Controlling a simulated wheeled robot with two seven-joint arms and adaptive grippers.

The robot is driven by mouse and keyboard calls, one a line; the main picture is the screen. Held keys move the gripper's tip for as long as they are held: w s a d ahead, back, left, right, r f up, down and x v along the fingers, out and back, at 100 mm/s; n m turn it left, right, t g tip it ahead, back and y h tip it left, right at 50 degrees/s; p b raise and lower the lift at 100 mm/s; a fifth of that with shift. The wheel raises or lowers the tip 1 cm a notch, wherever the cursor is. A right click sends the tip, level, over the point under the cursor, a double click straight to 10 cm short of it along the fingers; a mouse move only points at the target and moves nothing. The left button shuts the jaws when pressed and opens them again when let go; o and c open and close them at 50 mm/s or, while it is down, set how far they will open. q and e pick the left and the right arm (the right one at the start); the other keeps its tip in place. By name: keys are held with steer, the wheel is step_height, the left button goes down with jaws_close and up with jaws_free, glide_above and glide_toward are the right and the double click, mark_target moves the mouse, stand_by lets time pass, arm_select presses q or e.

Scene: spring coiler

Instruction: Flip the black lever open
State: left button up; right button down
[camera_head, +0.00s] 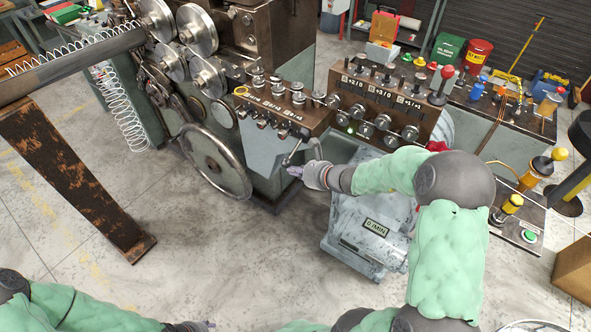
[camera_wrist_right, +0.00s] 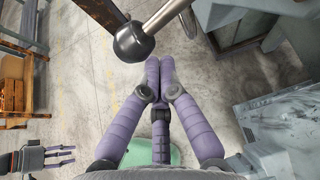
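The lever with a round black knob (camera_wrist_right: 133,42) and a bare metal rod (camera_wrist_right: 168,14) shows at the top of the right wrist view. In the head view its rod (camera_head: 293,150) slopes down from the front of the grey machine housing. My right gripper (camera_wrist_right: 160,82) has purple fingers drawn together, with nothing between them. Its tips are just below and right of the knob in the wrist view, apart from it in the picture; the depth gap is unclear. In the head view the right gripper (camera_head: 297,172) is below the lever. My left gripper (camera_wrist_right: 62,155) has spread, empty fingers.
The coiler's handwheel (camera_head: 214,160) is left of the lever. A control panel with several knobs (camera_head: 385,95) stands behind my right arm. A grey box labelled 0/MIN (camera_head: 345,225) is below that arm. The concrete floor at lower left is largely clear.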

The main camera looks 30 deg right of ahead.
step_height(320, 180, up, 8)
steer(key=a+m+g+y+p, duration=0.1)
steer(key=m+y+p, duration=0.3)
steer(key=p, duration=1.3)
steer(key=shift+s+a+r, duration=0.15)
steer(key=shift+s+a, duration=0.1)
steer(key=shift+s, duration=0.05)
stand_by(0.4)
